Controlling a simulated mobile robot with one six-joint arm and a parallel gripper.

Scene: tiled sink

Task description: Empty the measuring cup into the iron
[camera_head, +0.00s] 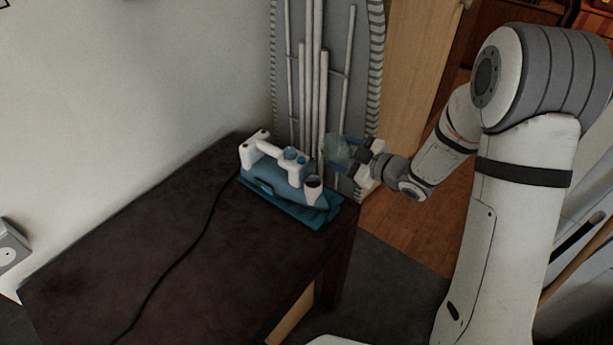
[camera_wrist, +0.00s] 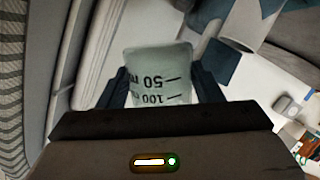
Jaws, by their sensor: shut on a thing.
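The iron (camera_head: 285,183) is blue and white and rests on a blue base at the far end of the dark table. A white round spout-like part (camera_head: 313,187) sticks up at its near right end. The measuring cup (camera_head: 338,151) is pale and translucent, held in the air just right of the iron. My gripper (camera_head: 350,162) is shut on it. In the wrist view the measuring cup (camera_wrist: 160,76) sits between the two fingers, its 50 and 100 marks upside down. The iron (camera_wrist: 248,28) shows there at the upper right, partly cut off. The cup's contents are unclear.
The dark table (camera_head: 150,240) is mostly bare, with a black cord (camera_head: 190,250) running across it. An ironing board (camera_head: 320,60) leans upright behind the iron and cup. A wall socket (camera_head: 10,252) is at the left.

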